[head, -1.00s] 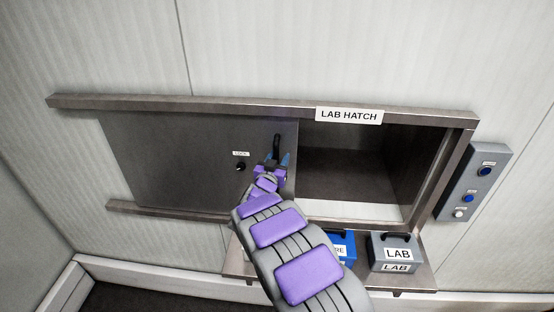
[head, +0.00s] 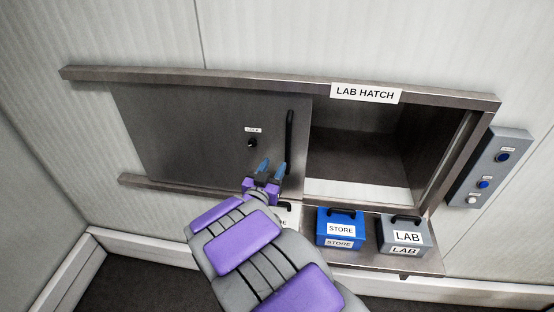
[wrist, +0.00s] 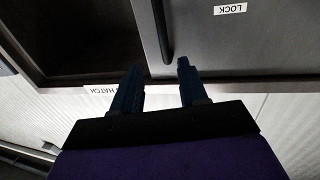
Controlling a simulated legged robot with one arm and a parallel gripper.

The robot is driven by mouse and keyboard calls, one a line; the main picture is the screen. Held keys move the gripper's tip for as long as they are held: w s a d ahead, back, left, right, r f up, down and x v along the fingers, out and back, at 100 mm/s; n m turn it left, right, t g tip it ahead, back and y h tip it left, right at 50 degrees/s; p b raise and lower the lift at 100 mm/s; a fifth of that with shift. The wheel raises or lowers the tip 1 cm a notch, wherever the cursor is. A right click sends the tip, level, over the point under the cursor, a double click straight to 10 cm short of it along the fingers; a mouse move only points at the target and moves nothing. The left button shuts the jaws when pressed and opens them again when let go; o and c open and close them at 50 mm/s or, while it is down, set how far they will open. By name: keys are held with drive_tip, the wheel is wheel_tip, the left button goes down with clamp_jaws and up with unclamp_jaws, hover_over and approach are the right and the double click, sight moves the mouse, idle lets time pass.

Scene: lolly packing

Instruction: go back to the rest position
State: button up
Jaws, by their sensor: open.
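My gripper (head: 272,169) is open and empty, with its two blue fingers apart, in front of the lower right part of the sliding door. The grey door (head: 190,130) is slid to the left and leaves the right side of the lab hatch open. Its black vertical handle (head: 289,140) stands just above and right of my fingers. In the wrist view the fingers (wrist: 158,85) are spread, and the door handle (wrist: 163,32) shows beyond them, apart from the fingers.
A shelf below the hatch holds a blue STORE box (head: 340,229), a grey LAB box (head: 405,237) and a white box (head: 288,213) partly hidden by my arm. A button panel (head: 490,168) is on the right wall. The hatch opening (head: 360,150) looks empty.

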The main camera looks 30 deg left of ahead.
drive_tip(key=shift+s+d, duration=0.1)
drive_tip(key=shift+s, duration=0.4)
drive_tip(key=w+d+f+g+y+b, duration=0.1)
drive_tip(key=w+d+f+g+b, duration=0.3)
drive_tip(key=d, duration=0.3)
drive_tip(key=s+d+f+g+b, duration=0.1)
drive_tip(key=s+d+g+b, duration=0.45)
drive_tip(key=d, duration=0.65)
drive_tip(key=s+d+f+g+h+b, duration=0.1)
drive_tip(key=s+d+g, duration=0.2)
drive_tip(key=s+d, duration=0.5)
drive_tip(key=s+d+f+m+g+h+b, duration=0.1)
drive_tip(key=s+d+f+g, duration=0.1)
drive_tip(key=s+d, duration=0.6)
drive_tip(key=s+d+f+g+h+b, duration=0.1)
drive_tip(key=s+d+g, duration=0.4)
drive_tip(key=s, duration=1.1)
drive_tip(key=d+f+b, duration=0.1)
drive_tip(key=d, duration=0.2)
drive_tip(key=shift+s+d, duration=0.15)
drive_tip(key=shift+s, duration=0.15)
